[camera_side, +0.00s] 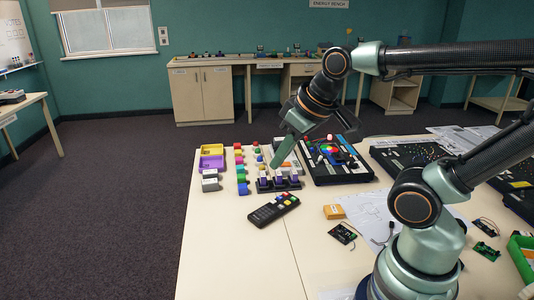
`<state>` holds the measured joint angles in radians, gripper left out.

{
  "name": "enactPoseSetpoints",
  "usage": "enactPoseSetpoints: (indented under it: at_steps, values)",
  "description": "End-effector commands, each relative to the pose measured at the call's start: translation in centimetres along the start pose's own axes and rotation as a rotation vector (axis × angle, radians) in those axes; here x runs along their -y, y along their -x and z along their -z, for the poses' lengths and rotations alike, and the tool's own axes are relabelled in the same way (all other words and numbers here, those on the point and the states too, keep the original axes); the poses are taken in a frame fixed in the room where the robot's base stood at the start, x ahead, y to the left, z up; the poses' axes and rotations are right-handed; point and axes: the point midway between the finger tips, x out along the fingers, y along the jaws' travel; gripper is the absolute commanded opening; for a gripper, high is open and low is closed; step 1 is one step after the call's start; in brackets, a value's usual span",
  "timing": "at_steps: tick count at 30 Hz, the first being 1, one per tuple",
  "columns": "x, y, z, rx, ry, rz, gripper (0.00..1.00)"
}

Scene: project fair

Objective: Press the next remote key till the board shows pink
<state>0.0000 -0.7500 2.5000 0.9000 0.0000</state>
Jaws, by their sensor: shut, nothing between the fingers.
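A black remote (264,215) with several small coloured keys at its upper right end lies on the near part of the table. Its key markings are too small to read. A black board (347,179) with a multicoloured round patch and small coloured parts lies farther back, to the right. I cannot tell which single colour it shows. My gripper (275,166) is shut and empty, pointing down left of the board. It appears over the back of a dark rack (266,189) with several purple-and-white pieces, behind the remote. Its height and any contact cannot be told.
Yellow and purple trays (211,162) and several coloured blocks (242,176) stand on the left. An orange box (334,211), a small circuit board (343,233) and papers lie right of the remote. The table's near left part is clear.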

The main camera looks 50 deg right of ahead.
Motion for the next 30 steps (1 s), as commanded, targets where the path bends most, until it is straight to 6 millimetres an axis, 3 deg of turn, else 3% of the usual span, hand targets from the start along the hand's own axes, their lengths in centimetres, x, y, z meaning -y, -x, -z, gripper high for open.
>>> enactPoseSetpoints:
  at_steps: [17, 30]
  values:
    - [-0.4, -0.1, 0.5, 0.018, -0.026, -0.006, 0.00]
    - [-5.0, -3.2, 4.6, 0.200, -0.310, -0.073, 0.00]
